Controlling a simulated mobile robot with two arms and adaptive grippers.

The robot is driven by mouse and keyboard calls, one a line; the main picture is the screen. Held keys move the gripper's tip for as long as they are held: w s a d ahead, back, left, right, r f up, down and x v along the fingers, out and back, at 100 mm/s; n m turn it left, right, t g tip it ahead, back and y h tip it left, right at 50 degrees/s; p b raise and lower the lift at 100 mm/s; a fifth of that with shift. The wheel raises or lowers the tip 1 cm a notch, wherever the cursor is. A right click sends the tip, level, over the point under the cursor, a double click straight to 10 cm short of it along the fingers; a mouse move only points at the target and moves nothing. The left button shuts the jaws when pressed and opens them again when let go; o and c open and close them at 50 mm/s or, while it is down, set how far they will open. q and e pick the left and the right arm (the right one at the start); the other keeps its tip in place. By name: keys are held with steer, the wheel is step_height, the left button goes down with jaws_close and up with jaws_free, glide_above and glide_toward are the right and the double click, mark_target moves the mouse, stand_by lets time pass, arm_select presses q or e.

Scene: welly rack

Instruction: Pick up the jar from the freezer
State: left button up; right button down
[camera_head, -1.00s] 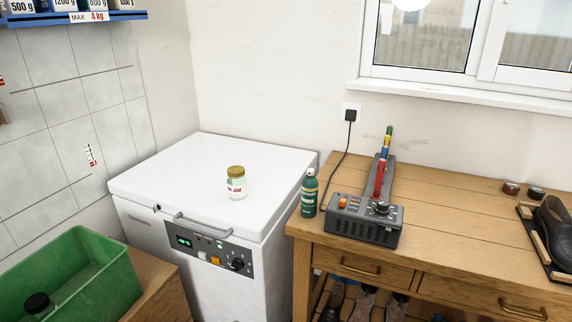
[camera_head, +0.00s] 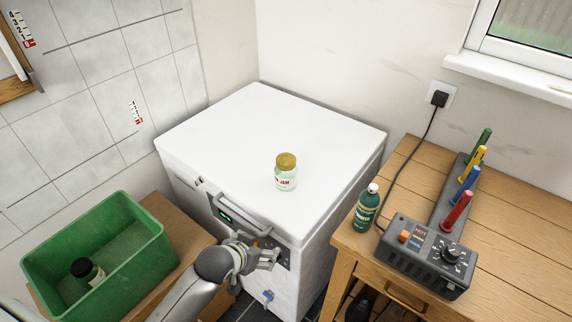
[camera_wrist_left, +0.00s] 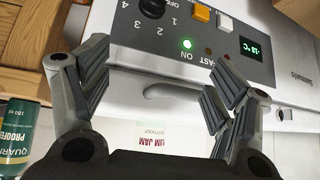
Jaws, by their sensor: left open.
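The jar (camera_head: 286,174), clear glass with a gold lid and a white label, stands upright on the closed white lid of the chest freezer (camera_head: 235,130), near its front right part. My left gripper (camera_head: 268,259) is open and empty in front of the freezer's control panel, lower than the jar and apart from it. In the left wrist view my left gripper's (camera_wrist_left: 158,88) two fingers are spread before the panel. The jar's label (camera_wrist_left: 154,142) shows upside down low between the fingers there, the rest of it largely hidden. My right gripper is not in view.
A green crate (camera_head: 118,207) holding a dark-lidded jar (camera_head: 88,272) stands at the left. A green bottle (camera_head: 366,208) and a grey device (camera_head: 425,256) with coloured holders stand on the wooden bench (camera_head: 520,235) at the right. The freezer handle (camera_head: 242,212) juts out at its front.

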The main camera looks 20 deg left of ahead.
arm_select(q)
steer(key=w+r+t, duration=0.2)
steer(key=w+r, duration=0.2)
steer(key=r, duration=0.4)
steer(key=t+h, duration=0.1)
steer(key=t, duration=0.1)
glide_toward(284, 161)
steer(key=shift+t, duration=0.3)
steer(key=p+x, duration=0.1)
steer(key=x, duration=0.5)
steer(key=shift+w+a+r, duration=0.1)
steer(key=shift+w+a, duration=0.05)
steer(key=shift+w+f+p, duration=0.3)
steer(key=shift+w+p, duration=0.05)
steer(key=shift+p, duration=0.2)
steer(key=shift+d+p+x, duration=0.15)
steer(key=shift+p+x, duration=0.05)
steer(key=shift+x, duration=0.85)
steer(key=shift+d+p+x, duration=0.1)
steer(key=shift+p+x, duration=0.1)
steer(key=shift+x, duration=0.8)
steer(key=shift+s+f, duration=0.15)
steer(key=shift+f, duration=0.05)
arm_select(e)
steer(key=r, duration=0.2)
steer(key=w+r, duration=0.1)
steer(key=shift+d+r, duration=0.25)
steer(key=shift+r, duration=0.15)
